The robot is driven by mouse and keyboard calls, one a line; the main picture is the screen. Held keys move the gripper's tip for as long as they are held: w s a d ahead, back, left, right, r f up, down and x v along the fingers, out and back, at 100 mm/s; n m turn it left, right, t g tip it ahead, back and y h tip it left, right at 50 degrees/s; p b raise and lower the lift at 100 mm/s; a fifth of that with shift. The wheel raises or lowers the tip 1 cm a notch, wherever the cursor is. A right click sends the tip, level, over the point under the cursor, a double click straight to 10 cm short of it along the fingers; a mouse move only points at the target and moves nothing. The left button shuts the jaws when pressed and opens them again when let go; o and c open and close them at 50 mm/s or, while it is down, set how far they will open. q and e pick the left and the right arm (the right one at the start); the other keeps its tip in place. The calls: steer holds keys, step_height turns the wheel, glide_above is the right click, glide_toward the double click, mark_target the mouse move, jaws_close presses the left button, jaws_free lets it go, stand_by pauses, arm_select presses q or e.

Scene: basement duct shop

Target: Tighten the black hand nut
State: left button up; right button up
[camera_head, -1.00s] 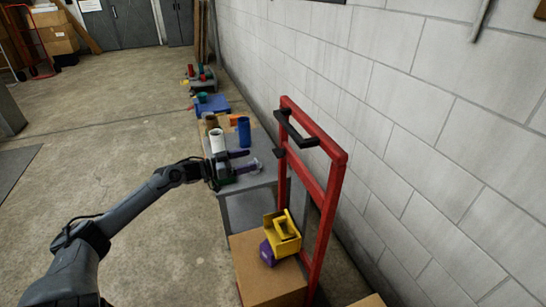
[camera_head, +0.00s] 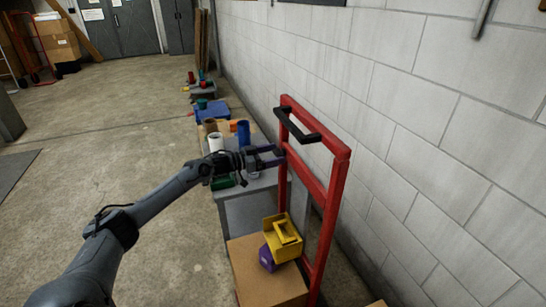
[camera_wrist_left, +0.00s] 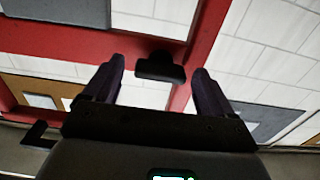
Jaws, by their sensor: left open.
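A black hand nut (camera_wrist_left: 160,68) sits against the red metal frame (camera_head: 336,190). In the left wrist view it lies between the two dark purple fingers of my left gripper, a little beyond their tips, with clear gaps on both sides. In the head view my left gripper (camera_head: 279,154) is open, its fingers pointing right at the frame's near-left upright, and it hides most of the nut. My right gripper does not show.
A black handle (camera_head: 298,127) sticks out from the frame just above the gripper. A yellow container (camera_head: 283,240) and a purple object (camera_head: 267,258) rest on a cardboard box (camera_head: 262,281) below. The block wall (camera_head: 430,150) stands close to the right. Open floor lies left.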

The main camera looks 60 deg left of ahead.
arm_select(q)
steer(key=shift+w, duration=0.1)
steer(key=shift+c, duration=0.4)
steer(key=c, duration=1)
steer(key=shift+r+m+p, duration=0.2)
steer(key=shift+m+p, duration=1.05)
steer(key=shift+m, duration=0.25)
steer(key=shift+f+m+p, duration=0.15)
steer(key=shift+m+p, duration=0.5)
steer(key=shift+m, duration=3.1)
steer(key=shift+f+m+p, duration=0.1)
steer(key=shift+m+p, duration=0.5)
steer(key=shift+m, duration=3.15)
